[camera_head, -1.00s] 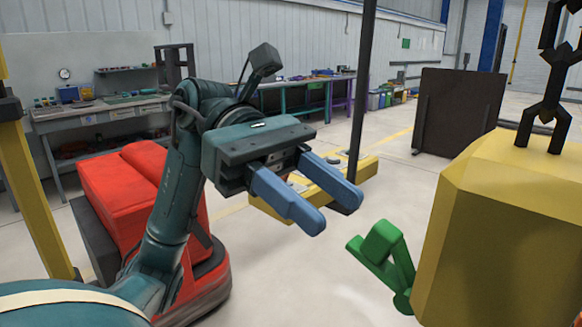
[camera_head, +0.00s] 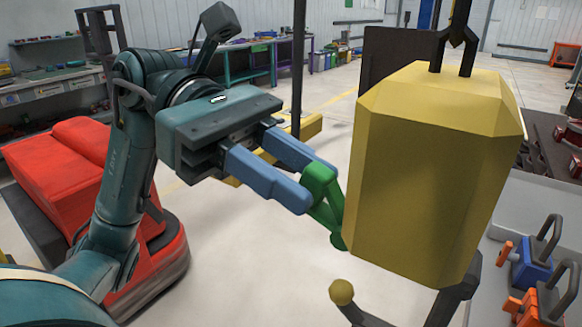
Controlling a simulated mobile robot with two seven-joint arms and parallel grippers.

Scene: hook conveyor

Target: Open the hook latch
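The green latch (camera_head: 320,184) sticks out from the left side of a yellow hook block (camera_head: 430,180) hanging from a dark chain (camera_head: 459,38). Below the block is a dark hook (camera_head: 464,287) with a yellow ball (camera_head: 341,291) at its tip; its lower part is cut off by the frame edge. My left gripper (camera_head: 312,187) has two blue fingers, spread apart, pointing at the latch. The green latch's upper part is at the fingertips, partly between them in the picture; I cannot tell whether they touch. My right gripper is not in view.
A grey-white surface at right carries tools with blue (camera_head: 533,268) and orange (camera_head: 548,303) bodies. A red machine base (camera_head: 75,180) is at left. A yellow beam (camera_head: 312,125) and a dark post (camera_head: 297,60) stand behind the gripper. Open floor lies between.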

